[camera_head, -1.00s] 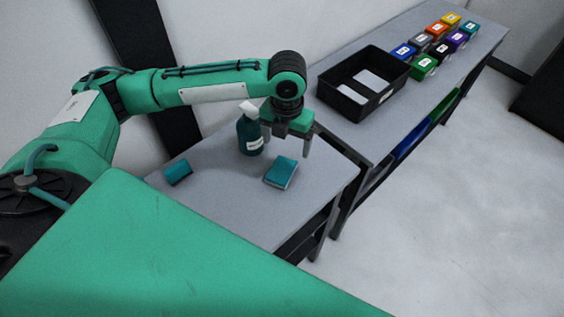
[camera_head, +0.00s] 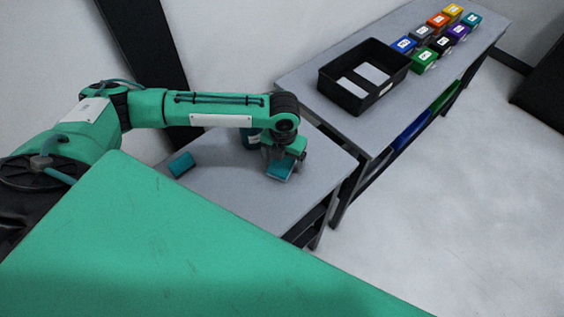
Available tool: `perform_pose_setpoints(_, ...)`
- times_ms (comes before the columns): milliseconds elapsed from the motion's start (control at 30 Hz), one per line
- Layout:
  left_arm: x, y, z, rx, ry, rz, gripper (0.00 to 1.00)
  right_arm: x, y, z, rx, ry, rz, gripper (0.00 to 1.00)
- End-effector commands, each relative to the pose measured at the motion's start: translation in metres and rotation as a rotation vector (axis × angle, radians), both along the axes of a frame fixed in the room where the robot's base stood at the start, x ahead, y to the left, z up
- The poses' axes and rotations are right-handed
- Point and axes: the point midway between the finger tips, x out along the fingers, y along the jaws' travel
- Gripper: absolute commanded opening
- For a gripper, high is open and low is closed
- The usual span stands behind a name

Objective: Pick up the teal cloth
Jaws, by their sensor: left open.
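The teal cloth (camera_head: 279,170) is a folded teal block on the grey near table, close to its right side. My left gripper (camera_head: 283,169) is right over it, pointing down, with its fingers open on either side of the cloth. The gripper hides part of the cloth, and I cannot tell whether the fingers touch it. My right gripper is not in view.
A smaller teal block (camera_head: 181,164) lies on the table to the left. A black crate (camera_head: 335,90) and several coloured boxes (camera_head: 424,60) stand on the far table.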

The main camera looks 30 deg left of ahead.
Motion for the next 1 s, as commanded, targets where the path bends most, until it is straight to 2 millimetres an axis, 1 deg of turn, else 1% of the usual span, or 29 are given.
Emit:
perform_pose_setpoints(67,0.000,0.000,0.000,0.000,0.000,0.000,0.85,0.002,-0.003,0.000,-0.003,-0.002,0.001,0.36)
perform_pose_setpoints(167,0.000,0.000,0.000,0.000,0.000,0.000,0.67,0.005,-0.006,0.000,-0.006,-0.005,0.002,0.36)
perform_pose_setpoints(300,0.000,0.000,0.000,0.000,0.000,0.000,0.39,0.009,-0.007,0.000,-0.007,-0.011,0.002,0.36)
perform_pose_setpoints(333,0.000,0.000,0.000,0.000,0.000,0.000,0.37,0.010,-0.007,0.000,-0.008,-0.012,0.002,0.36)
perform_pose_setpoints(367,0.000,0.000,0.000,0.000,0.000,0.000,0.36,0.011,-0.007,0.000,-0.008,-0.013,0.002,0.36)
perform_pose_setpoints(400,0.000,0.000,0.000,0.000,0.000,0.000,0.33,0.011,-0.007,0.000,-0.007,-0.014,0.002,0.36)
perform_pose_setpoints(633,0.000,0.000,0.002,0.000,0.000,0.000,0.33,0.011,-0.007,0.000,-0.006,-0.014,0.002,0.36)
perform_pose_setpoints(767,0.001,0.000,0.009,0.000,-0.001,0.000,0.33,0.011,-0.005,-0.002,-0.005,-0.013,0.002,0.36)
perform_pose_setpoints(867,0.001,0.000,0.022,-0.001,-0.003,-0.001,0.33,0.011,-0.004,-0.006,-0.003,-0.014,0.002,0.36)
perform_pose_setpoints(967,0.001,0.000,0.041,-0.002,-0.005,-0.001,0.33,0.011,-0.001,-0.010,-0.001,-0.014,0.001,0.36)
perform_pose_setpoints(1000,0.002,0.000,0.051,-0.001,-0.006,0.000,0.33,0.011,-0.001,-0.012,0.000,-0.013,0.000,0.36)
